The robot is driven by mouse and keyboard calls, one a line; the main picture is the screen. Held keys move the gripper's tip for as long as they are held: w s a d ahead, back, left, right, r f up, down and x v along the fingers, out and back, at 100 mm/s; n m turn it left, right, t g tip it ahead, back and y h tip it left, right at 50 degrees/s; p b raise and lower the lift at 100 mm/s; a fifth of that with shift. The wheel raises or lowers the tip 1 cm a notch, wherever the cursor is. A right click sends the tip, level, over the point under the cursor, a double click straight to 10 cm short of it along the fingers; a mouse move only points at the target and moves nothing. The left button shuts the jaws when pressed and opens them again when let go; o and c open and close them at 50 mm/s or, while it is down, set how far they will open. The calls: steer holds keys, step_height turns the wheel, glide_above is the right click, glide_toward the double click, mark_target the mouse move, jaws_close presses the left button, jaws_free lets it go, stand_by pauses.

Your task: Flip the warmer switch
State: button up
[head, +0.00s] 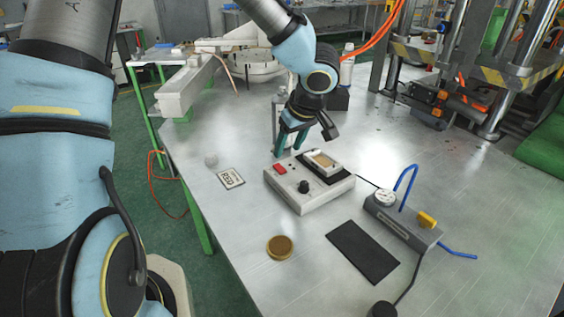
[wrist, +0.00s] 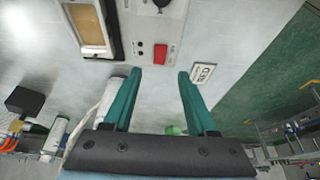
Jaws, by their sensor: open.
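The warmer is a light grey box (head: 318,200) on the metal table, with a black knob (head: 303,187) and a framed tan pad on top. Its red switch (head: 280,169) is on the left part of the top face. The switch also shows in the wrist view (wrist: 161,53), just beyond the fingertips and between their lines. I cannot tell which way it is set. My gripper (head: 287,152) is at the back left edge of the warmer, pointing down near the switch. In the wrist view, its teal fingers (wrist: 160,72) are apart with nothing between them.
A printed card (head: 230,178) and a small whitish piece (head: 211,160) lie left of the warmer. A round brass-coloured disc (head: 280,247) and a black mat (head: 363,251) lie in front. A grey gauge unit (head: 402,218) with blue hoses stands right. A press stands behind right.

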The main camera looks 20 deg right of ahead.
mark_target(280, 168)
steer(key=x, duration=0.7)
steer(key=shift+w+f, duration=0.2)
steer(key=shift+f, duration=0.15)
jaws_close()
